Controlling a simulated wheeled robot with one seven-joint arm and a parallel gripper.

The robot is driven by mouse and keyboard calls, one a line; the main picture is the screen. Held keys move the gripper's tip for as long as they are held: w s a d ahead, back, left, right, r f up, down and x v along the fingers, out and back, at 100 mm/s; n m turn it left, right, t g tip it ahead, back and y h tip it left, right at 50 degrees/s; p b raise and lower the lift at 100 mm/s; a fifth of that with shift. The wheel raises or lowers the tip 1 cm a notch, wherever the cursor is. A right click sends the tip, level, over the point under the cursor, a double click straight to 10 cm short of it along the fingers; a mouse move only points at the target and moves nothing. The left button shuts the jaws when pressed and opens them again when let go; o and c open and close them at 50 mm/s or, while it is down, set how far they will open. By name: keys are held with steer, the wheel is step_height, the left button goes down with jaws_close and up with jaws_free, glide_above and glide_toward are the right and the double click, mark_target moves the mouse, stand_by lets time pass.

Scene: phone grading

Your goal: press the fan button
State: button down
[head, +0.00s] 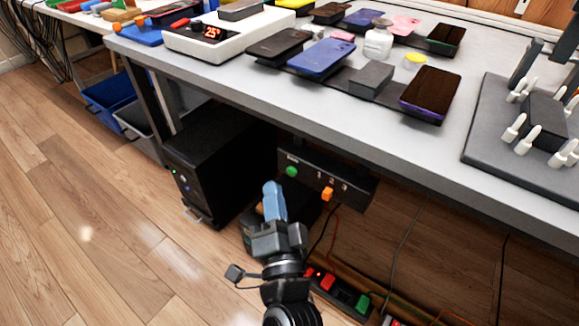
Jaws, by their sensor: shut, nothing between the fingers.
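A black control panel (358,191) hangs under the front edge of the table. It carries a round green button (292,171) at its left and an orange control (327,194) lower down near its middle. Small white markings sit on the panel, too small to read, so I cannot tell which control is the fan button. My gripper (274,190) has blue fingers held together, empty, pointing up the picture. It shows just left of and below the green button, with no clear contact. My gripper and wrist hide part of what is behind them.
The grey table (235,85) overhangs the panel and carries several phones, a white heating plate (225,35) and a black stand at right. A black computer tower (205,160) stands left of my gripper. A power strip (345,293) and cables lie below. The floor at left is clear.

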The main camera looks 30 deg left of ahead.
steer(key=s+p, duration=0.2)
steer(key=s, duration=0.2)
steer(key=shift+s+a+p, duration=0.15)
steer(key=shift+s+p, duration=0.1)
steer(key=shift+p, duration=0.15)
